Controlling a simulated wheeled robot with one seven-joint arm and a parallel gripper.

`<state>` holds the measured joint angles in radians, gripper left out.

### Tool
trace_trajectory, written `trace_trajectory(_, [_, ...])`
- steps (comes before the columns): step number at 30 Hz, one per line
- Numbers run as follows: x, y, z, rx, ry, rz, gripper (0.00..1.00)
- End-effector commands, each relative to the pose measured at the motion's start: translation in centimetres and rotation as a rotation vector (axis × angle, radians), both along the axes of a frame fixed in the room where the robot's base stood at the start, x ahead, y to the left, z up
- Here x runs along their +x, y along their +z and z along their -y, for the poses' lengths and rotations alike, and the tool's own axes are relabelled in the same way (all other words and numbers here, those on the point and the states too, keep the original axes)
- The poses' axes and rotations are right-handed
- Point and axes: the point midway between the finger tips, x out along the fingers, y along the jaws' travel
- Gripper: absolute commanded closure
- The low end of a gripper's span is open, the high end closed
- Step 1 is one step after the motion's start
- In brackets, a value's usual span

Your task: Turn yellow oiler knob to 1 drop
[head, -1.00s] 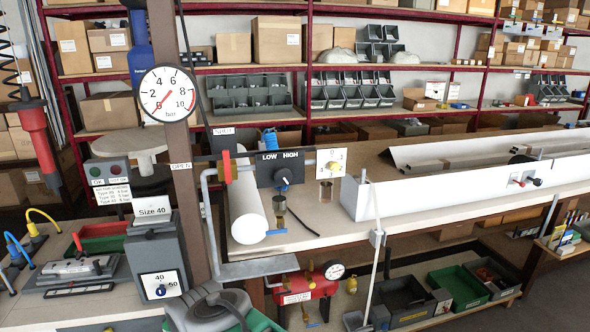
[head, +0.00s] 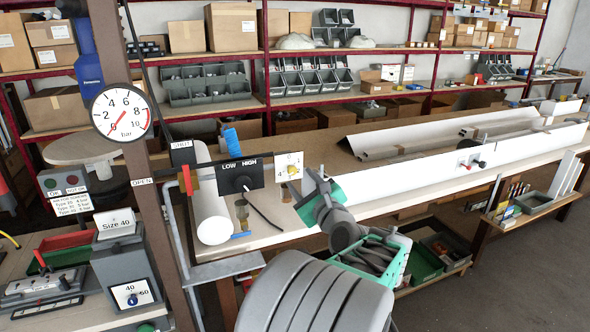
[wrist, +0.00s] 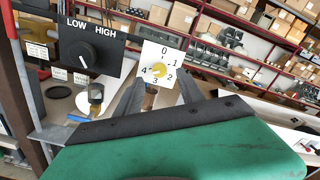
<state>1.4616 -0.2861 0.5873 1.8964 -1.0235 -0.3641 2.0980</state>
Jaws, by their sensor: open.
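The yellow oiler knob (wrist: 157,70) sits on a white dial plate (wrist: 151,57) marked 0 to 4 in the wrist view. Its exact pointer setting is hard to tell, though it seems to lie toward the lower left. The knob (head: 292,170) also shows in the head view, right of the LOW/HIGH panel. My gripper (wrist: 157,88) is open in the wrist view, its two dark fingers reaching toward the lower part of the plate, one on each side. No contact with the knob is visible. In the head view my gripper (head: 311,182) is just right of the plate.
The black LOW/HIGH panel (head: 240,175) with its knob stands left of the dial. A pressure gauge (head: 121,112) hangs on the post further left. A long white profile (head: 440,170) lies on the bench to the right.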

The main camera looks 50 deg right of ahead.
Motion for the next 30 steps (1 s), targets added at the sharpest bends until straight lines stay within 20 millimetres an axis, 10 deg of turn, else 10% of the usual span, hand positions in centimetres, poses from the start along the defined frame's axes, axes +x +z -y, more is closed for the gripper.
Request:
trace_trajectory(8, [4.3,0.1,2.4,0.0,0.003,-0.003,0.54])
trace_trajectory(17, [4.7,-0.1,2.7,-0.002,0.002,-0.005,0.54])
trace_trajectory(30, [4.7,0.0,2.7,-0.003,0.001,-0.005,0.89])
